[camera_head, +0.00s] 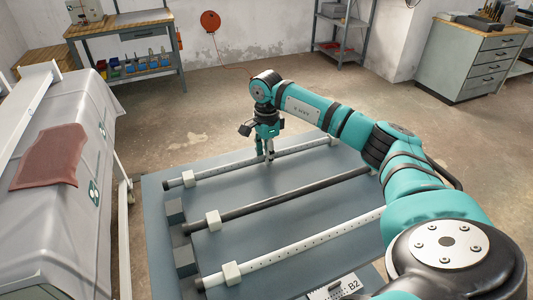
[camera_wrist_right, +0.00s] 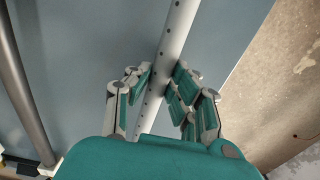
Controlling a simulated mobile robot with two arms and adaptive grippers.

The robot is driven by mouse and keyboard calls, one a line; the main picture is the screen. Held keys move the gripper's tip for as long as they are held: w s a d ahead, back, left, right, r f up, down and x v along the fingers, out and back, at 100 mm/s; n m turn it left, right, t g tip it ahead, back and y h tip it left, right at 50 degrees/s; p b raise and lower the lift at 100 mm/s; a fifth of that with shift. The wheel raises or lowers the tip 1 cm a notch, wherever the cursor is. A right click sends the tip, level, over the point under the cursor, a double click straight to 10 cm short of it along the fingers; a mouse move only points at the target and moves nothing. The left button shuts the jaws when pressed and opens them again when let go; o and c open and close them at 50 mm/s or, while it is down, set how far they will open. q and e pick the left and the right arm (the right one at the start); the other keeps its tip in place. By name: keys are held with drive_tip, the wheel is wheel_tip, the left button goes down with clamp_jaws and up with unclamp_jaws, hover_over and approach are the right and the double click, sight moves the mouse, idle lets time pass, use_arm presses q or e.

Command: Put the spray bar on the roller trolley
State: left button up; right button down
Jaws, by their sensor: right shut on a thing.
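The spray bar, a pale bar with a row of small holes (camera_head: 220,170), lies along the far side of a blue-grey flat surface (camera_head: 160,255). My right gripper (camera_head: 267,158) reaches down onto it near its middle. In the right wrist view the bar (camera_wrist_right: 172,50) runs between the fingers of the right gripper (camera_wrist_right: 160,95), which is shut on it. Whether the bar is lifted off its white blocks, I cannot tell. A second pale holed bar (camera_head: 300,246) lies at the near side. I cannot tell which thing is the roller trolley. My left gripper is not in view.
A dark bar (camera_head: 270,202) lies between the two pale bars. White blocks (camera_head: 213,220) and grey blocks (camera_head: 175,211) stand at the left ends. A "B2" label (camera_head: 340,288) is at the near edge. A grey machine with a red cloth (camera_head: 50,157) stands left. Open floor lies beyond.

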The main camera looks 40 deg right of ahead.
drive_tip(key=c, duration=1.2)
unclamp_jaws()
wheel_tip(320, 180, up, 12)
drive_tip(key=shift+r, duration=0.1)
